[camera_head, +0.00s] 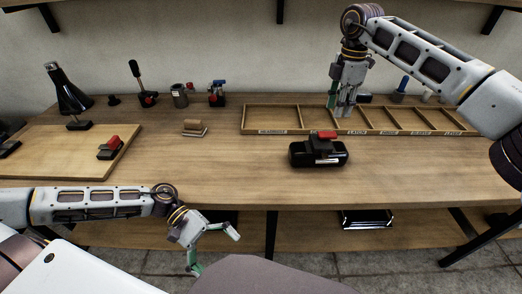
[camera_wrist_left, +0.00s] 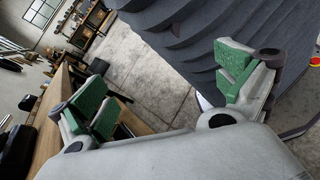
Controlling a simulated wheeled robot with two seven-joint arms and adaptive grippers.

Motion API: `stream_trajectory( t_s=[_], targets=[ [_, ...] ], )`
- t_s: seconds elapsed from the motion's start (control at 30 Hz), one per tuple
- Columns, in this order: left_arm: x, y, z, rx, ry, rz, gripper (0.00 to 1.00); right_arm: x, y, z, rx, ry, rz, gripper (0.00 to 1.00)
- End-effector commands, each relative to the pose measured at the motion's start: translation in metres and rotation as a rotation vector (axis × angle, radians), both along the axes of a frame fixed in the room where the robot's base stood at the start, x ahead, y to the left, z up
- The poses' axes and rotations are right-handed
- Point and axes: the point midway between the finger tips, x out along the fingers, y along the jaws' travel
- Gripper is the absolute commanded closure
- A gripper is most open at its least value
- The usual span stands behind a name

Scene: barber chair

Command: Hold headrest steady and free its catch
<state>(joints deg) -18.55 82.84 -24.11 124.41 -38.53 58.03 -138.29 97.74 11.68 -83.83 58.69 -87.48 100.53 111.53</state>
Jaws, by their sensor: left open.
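The black headrest (camera_head: 318,154) lies on the wooden workbench, right of its middle, in front of the long divided tray. A red catch (camera_head: 327,135) sits on top of it. My left gripper (camera_head: 213,253) is open and empty below the bench's front edge, left of and well apart from the headrest. In the left wrist view its green-padded fingers (camera_wrist_left: 165,85) are wide apart with nothing between them. My right gripper (camera_head: 343,103) points down over the tray, behind the headrest and apart from it; its opening cannot be made out. The headrest is not identifiable in the left wrist view.
The divided wooden tray (camera_head: 270,112) spans the bench's back right. A wooden board (camera_head: 50,140) at left bears a smaller black piece with a red top (camera_head: 109,148). A dark grey padded surface (camera_head: 268,274) stands in front of the bench.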

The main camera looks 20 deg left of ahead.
Motion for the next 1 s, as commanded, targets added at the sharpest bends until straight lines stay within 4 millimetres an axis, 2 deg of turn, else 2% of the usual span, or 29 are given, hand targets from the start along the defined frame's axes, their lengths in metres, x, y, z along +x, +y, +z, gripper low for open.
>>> stream_trajectory(
  t_s=[0.1, 0.63, 0.83, 1.0],
  targets=[
    [0.022, -0.005, 0.012, -0.023, -0.060, 0.023, 0.00, 0.000, 0.000, 0.000, 0.000, 0.000, 0.000, 0.64],
    [0.116, -0.020, 0.070, -0.120, -0.248, 0.157, 0.00, 0.000, 0.000, 0.000, 0.000, 0.000, 0.000, 0.64],
    [0.160, -0.017, 0.083, -0.153, -0.209, 0.265, 0.00, 0.000, 0.000, 0.000, 0.000, 0.000, 0.000, 0.64],
    [0.201, -0.011, 0.086, -0.183, -0.099, 0.383, 0.00, 0.000, 0.000, 0.000, 0.000, 0.000, 0.000, 0.64]
  ],
)
